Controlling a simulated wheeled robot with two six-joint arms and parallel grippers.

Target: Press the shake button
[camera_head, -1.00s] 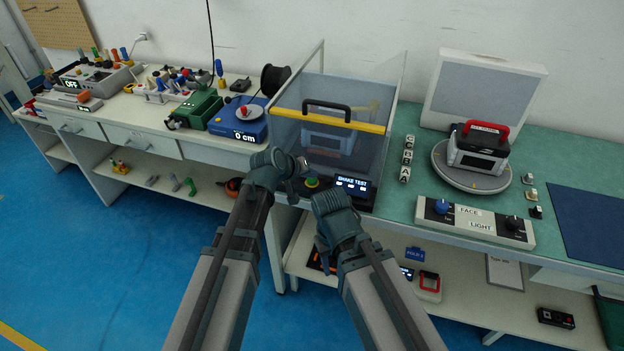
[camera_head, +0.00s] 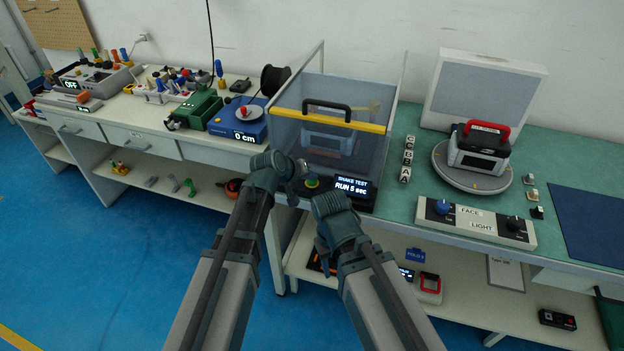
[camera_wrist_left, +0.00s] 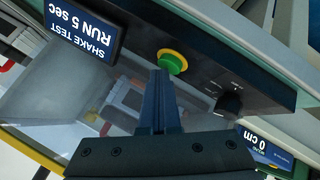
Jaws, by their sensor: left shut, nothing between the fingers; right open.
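The green shake button (camera_head: 312,182) with its yellow ring sits on the dark front panel of the shake test box (camera_head: 330,118). It also shows in the left wrist view (camera_wrist_left: 173,62). The display (camera_head: 352,189) beside it reads "SHAKE TEST RUN 5 sec". My left gripper (camera_head: 301,168) is shut and empty, its tips (camera_wrist_left: 159,74) right by the button's edge; I cannot tell whether they touch it. My right gripper (camera_head: 326,204) is open, low in front of the panel, its fingers mostly hidden by its own wrist.
A black-handled device (camera_head: 328,135) stands inside the clear-walled box, behind a yellow bar (camera_head: 330,120). A dark knob (camera_wrist_left: 229,102) is on the same panel. A red-handled device (camera_head: 480,148) sits on a round turntable (camera_head: 440,165) at the right. A blue scale (camera_head: 236,122) stands left.

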